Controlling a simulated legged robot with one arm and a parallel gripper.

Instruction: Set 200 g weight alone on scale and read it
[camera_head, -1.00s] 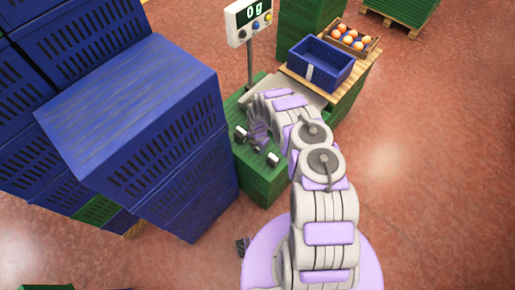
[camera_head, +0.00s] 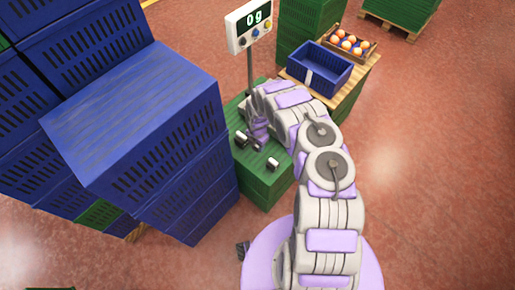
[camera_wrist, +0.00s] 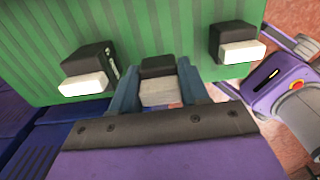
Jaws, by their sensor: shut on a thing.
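My gripper (camera_wrist: 158,72) is shut on a small weight (camera_wrist: 158,92) with a black top and a pale front, seen between the fingers in the wrist view. The mark on it cannot be read. A similar weight stands at the left (camera_wrist: 88,72) and another at the right (camera_wrist: 237,42) on the green crate top (camera_wrist: 160,30). In the head view they are the left weight (camera_head: 241,138) and the right weight (camera_head: 272,164). The scale display (camera_head: 250,25) reads 0 g. My arm hides the scale's plate in the head view. Whether the held weight touches the crate cannot be told.
Tall blue crate stacks (camera_head: 140,110) stand close on the left. A blue basket (camera_head: 320,66) and a box of oranges (camera_head: 352,41) sit on a wooden board behind my arm. The display post (camera_head: 250,70) rises behind the gripper. Open floor lies to the right.

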